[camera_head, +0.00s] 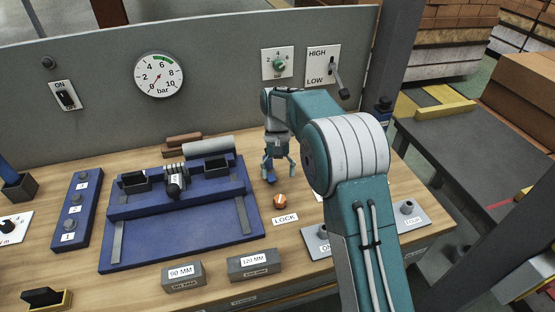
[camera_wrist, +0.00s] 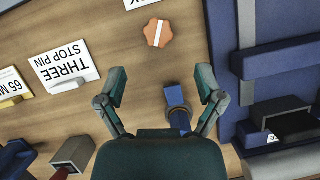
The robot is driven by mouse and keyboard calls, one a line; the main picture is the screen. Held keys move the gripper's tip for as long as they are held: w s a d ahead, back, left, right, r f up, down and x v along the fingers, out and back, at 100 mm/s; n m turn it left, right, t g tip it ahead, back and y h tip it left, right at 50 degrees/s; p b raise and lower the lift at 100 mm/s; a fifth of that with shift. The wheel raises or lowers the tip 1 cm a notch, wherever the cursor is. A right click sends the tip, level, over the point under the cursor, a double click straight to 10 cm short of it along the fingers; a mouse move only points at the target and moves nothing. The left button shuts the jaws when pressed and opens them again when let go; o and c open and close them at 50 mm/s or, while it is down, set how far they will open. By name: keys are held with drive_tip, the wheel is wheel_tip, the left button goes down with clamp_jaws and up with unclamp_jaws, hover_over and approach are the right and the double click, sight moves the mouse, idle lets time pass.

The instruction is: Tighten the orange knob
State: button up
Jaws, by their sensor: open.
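The orange knob (camera_head: 280,201) sits on the wooden bench just behind the LOCK label (camera_head: 286,219), to the right of the blue fixture. It also shows in the wrist view (camera_wrist: 158,33) as a lobed orange disc with a pale bar across its top. My gripper (camera_head: 278,171) is above the bench, a little behind the knob in the head view. In the wrist view my gripper (camera_wrist: 162,80) has its two fingers spread wide with nothing between the tips. The knob lies beyond the fingertips, apart from them and roughly centred.
A blue post-like part (camera_wrist: 178,103) stands near the fingers in the wrist view. The blue fixture (camera_head: 150,222) fills the bench to the left. Grey blocks (camera_head: 254,265) lie at the front edge. A grey panel (camera_head: 220,85) with a gauge and switches stands behind.

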drive_tip(key=shift+v, duration=2.4)
